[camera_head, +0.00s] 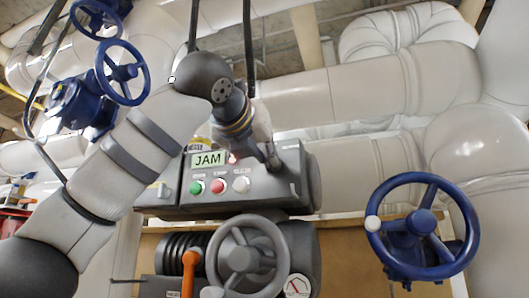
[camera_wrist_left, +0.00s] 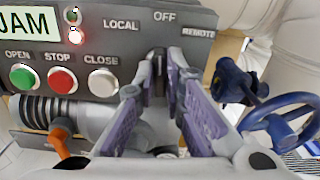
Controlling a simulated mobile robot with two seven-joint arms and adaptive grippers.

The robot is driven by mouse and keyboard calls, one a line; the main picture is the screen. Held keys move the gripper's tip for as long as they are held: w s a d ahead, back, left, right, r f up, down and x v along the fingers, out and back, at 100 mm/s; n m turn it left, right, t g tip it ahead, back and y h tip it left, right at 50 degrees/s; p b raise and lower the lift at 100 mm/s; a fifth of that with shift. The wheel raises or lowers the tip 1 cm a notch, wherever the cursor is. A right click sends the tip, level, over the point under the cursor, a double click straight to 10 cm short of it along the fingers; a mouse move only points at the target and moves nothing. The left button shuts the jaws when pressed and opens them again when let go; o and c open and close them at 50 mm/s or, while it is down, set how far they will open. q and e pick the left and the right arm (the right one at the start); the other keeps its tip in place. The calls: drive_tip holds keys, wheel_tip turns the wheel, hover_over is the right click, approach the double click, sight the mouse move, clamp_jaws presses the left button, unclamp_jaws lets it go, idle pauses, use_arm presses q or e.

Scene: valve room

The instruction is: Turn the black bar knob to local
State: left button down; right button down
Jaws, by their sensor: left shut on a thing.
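The black bar knob (camera_wrist_left: 160,61) is on the dark grey control box (camera_head: 270,193), mostly hidden between my fingertips in the left wrist view. Its visible end points up toward the OFF label (camera_wrist_left: 165,16). The LOCAL label (camera_wrist_left: 121,26) is to its left and the REMOTE label (camera_wrist_left: 198,33) to its right. My left gripper (camera_wrist_left: 163,78) is shut on the knob. In the head view the left gripper (camera_head: 271,158) reaches down to the box's right part, and the knob is hidden there.
A JAM display (camera_head: 208,159) and green, red and white buttons (camera_head: 218,186) are left of the knob. A grey handwheel (camera_head: 247,258) and an orange lever (camera_head: 189,270) are below. A blue handwheel (camera_head: 422,222) stands to the right. Large white pipes fill the background.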

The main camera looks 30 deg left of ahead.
use_arm(q)
drive_tip(key=n, duration=1)
drive_tip(key=shift+a+f, duration=0.1)
drive_tip(key=shift+a, duration=0.1)
drive_tip(key=shift+n, duration=0.5)
drive_tip(key=c, duration=1.7)
unclamp_jaws()
drive_tip(key=v, duration=1.2)
drive_tip(key=shift+s+f, duration=0.1)
